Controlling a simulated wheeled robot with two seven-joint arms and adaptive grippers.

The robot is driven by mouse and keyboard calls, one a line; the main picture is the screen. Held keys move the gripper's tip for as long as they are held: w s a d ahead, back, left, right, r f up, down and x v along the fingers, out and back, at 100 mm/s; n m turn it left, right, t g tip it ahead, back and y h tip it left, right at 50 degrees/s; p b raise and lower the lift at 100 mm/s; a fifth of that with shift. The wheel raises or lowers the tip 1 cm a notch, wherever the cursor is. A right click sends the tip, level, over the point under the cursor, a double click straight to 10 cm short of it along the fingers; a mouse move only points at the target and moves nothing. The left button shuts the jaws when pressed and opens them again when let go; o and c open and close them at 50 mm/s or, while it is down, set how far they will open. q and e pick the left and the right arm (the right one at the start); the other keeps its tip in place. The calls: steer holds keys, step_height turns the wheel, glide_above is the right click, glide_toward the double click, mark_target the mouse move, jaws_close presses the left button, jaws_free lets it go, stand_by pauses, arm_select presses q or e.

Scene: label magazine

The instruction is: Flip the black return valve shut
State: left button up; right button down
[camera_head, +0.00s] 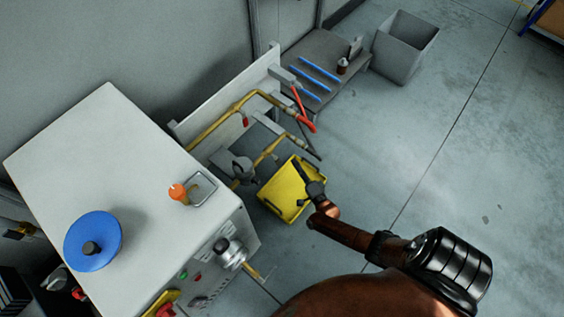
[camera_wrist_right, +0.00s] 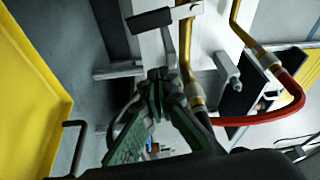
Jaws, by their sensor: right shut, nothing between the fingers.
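In the right wrist view a black bar-like handle (camera_wrist_right: 150,19) lies across a brass pipe (camera_wrist_right: 186,50) near the top; it looks like the black return valve's lever. In the head view I cannot pick this handle out for certain. My right gripper (camera_head: 299,169) reaches over the yellow bin, to the right of the lower pipe. In the wrist view its greenish fingers (camera_wrist_right: 165,78) are together and empty, below the black handle and apart from it. The left gripper is not in view.
A pale machine cabinet (camera_head: 95,140) with a blue disc (camera_head: 93,241) stands at left. A pipe rack (camera_head: 222,110) carries brass pipes, a red handle (camera_head: 245,120) and a red hose (camera_head: 303,108). A yellow bin (camera_head: 275,191) sits below.

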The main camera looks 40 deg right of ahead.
mark_target(277, 162)
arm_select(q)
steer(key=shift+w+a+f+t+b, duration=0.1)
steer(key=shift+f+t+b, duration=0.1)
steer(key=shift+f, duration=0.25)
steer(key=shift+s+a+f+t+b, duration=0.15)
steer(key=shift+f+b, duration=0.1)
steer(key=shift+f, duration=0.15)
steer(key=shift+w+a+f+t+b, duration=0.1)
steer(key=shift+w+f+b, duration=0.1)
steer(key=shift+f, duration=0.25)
arm_select(e)
steer(key=shift+w+a+f, duration=0.1)
steer(key=shift+w+a, duration=0.35)
steer(key=shift+w, duration=0.3)
steer(key=shift+w+a+f, duration=0.1)
steer(key=shift+w+a, duration=0.3)
steer(key=shift+w, duration=0.3)
steer(key=shift+w+a+f, duration=0.1)
steer(key=shift+w+a, duration=0.35)
steer(key=shift+w, duration=0.3)
